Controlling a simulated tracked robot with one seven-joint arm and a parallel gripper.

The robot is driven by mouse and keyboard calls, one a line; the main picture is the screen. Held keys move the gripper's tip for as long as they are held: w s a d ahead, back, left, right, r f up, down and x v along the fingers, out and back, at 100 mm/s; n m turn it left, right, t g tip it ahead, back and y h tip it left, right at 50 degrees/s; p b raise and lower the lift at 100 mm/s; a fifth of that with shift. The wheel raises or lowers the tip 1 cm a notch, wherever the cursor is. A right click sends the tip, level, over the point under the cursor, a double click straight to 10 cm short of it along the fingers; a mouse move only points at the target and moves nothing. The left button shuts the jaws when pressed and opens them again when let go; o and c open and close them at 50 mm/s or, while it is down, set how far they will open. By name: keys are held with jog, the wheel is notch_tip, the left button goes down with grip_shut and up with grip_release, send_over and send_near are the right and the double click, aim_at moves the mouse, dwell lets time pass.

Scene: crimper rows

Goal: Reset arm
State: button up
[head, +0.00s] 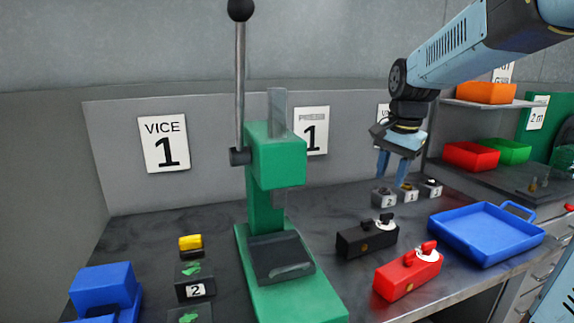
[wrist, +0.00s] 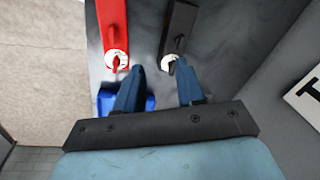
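My gripper (head: 394,168) hangs from my blue arm at the right of the head view, its fingers pointing down above the back of the bench. In the wrist view my gripper (wrist: 160,82) has its two blue fingers apart, with nothing seen between them. The black block (head: 366,240) with a white disc on its end stands on the bench in front of my gripper. The red block (head: 408,275) of the same kind stands nearer. In the wrist view the red block (wrist: 114,25) and the black block (wrist: 179,28) lie beyond the fingertips.
A green press (head: 275,165) with a tall lever stands mid-bench. A blue tray (head: 487,232) is at right. Small numbered grey blocks (head: 384,198) sit close below my gripper. A blue vice (head: 104,289) is at left. Red (head: 470,156) and green bins line the right side.

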jog(key=s+f+n+t, duration=0.1)
jog(key=s+n+t, duration=0.2)
jog(key=s+n, duration=0.6)
jog(key=shift+s+a+t, duration=0.4)
jog(key=shift+s+a, duration=0.05)
jog(key=shift+s, duration=4.55)
jog(key=shift+f, duration=0.1)
